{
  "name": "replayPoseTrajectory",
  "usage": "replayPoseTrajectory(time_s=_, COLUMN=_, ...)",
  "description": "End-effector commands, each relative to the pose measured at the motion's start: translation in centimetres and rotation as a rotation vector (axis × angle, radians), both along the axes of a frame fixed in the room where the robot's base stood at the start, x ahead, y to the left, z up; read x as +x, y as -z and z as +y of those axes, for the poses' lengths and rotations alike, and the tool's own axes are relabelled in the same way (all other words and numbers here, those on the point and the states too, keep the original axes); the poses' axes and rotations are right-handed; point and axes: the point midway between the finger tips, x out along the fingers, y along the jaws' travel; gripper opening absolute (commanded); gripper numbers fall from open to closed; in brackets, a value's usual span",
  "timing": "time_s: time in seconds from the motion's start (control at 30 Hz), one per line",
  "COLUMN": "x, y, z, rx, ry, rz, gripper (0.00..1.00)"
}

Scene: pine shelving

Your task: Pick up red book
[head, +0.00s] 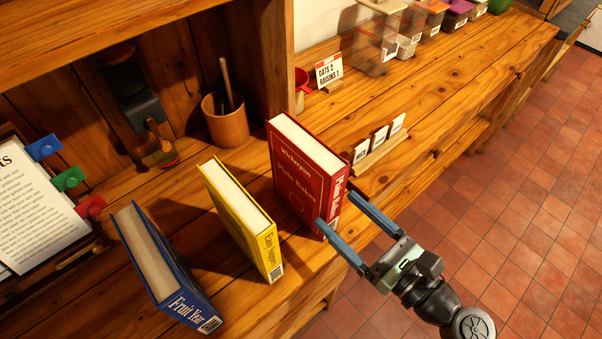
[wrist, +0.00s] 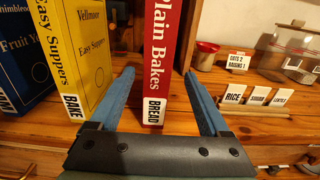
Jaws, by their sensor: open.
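The red book (head: 305,180), titled "Plain Bakes", stands upright on the wooden counter, the rightmost of three books. In the wrist view its red spine (wrist: 161,60) with a "BREAD" label faces me, between the finger lines. My gripper (head: 336,212) is open, its two blue fingers pointing at the spine, one on each side of its lower part. In the wrist view my gripper (wrist: 158,85) shows the fingers spread wide around the spine's width. I cannot tell whether either finger touches the book.
A yellow book (head: 240,215) and a blue book (head: 160,265) stand to the left, with gaps between. A label holder (head: 378,150) stands close at right. A wooden cup (head: 225,120) stands behind. The counter's front edge drops to red floor tiles.

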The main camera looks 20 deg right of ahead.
Motion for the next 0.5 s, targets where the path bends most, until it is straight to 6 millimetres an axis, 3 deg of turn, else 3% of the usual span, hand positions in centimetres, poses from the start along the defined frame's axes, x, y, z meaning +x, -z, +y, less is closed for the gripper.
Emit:
replayPoseTrajectory(time_s=0.1, x=1.9, y=-0.1, z=0.7, rx=-0.002, ry=-0.003, rz=-0.001, gripper=0.80)
replayPoseTrajectory(time_s=0.37, x=3.7, y=0.2, z=1.5, rx=-0.002, ry=-0.002, rz=0.000, gripper=0.80)
replayPoseTrajectory(time_s=0.5, x=5.6, y=0.7, z=2.5, rx=-0.003, ry=-0.003, rz=0.001, gripper=0.80)
